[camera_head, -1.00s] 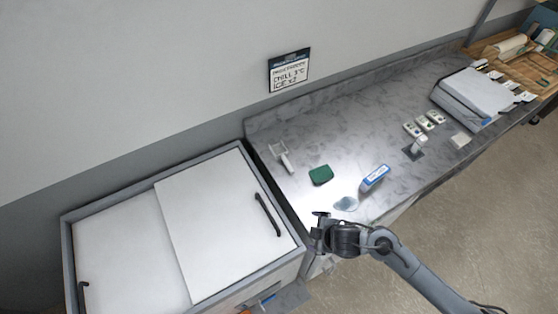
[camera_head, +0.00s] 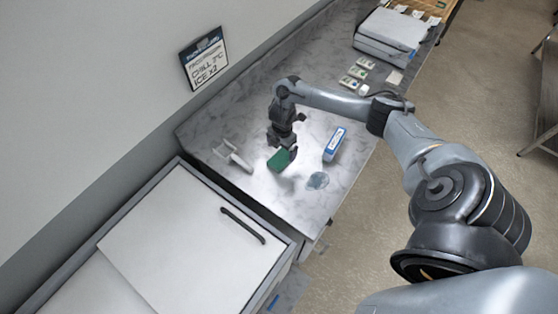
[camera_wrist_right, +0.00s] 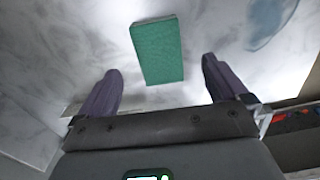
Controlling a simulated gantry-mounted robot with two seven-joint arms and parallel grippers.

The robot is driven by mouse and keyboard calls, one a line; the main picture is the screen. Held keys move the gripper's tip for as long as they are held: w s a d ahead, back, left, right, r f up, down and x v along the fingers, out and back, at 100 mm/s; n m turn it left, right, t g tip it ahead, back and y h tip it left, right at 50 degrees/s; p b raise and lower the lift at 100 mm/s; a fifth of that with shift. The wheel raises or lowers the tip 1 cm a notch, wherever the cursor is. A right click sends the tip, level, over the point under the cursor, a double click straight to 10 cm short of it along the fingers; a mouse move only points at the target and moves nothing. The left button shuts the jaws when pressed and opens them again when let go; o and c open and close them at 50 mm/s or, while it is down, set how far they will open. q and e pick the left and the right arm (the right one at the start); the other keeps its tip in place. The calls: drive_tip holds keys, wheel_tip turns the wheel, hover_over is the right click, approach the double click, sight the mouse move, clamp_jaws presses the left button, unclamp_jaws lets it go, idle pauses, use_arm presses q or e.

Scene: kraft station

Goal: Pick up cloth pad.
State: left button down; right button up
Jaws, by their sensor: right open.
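The cloth pad (camera_head: 279,161) is a small green rectangle lying flat on the grey marble counter. In the right wrist view the green pad (camera_wrist_right: 158,50) lies just beyond the fingertips, centred between them. My right gripper (camera_head: 283,150) is above the pad in the head view, pointing down, and hides part of it. In the right wrist view my right gripper (camera_wrist_right: 160,82) is open, with its two dark fingers apart and nothing between them. My left gripper is not in view.
A white scraper-like tool (camera_head: 233,155) lies left of the pad. A blue and white box (camera_head: 334,144) and a pale blue film-like patch (camera_head: 317,180) are to its right. A white-lidded chest (camera_head: 170,245) stands at the front left. A grey case (camera_head: 387,36) sits at the back.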

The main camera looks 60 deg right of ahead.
sight(282, 157)
drive_tip(key=shift+f, duration=2.9)
drive_tip(key=shift+c, duration=0.3)
drive_tip(key=c, duration=1.1)
drive_tip(key=shift+o, duration=0.2)
drive_tip(key=shift+r, duration=0.2)
drive_tip(key=shift+r, duration=0.65)
wheel_tip(282, 157, up, 3)
drive_tip(key=shift+f, duration=0.1)
drive_tip(key=s+d+r, duration=0.3)
drive_tip(key=s+r, duration=0.3)
drive_tip(key=s, duration=0.5)
drive_tip(key=shift+r+p, duration=0.3)
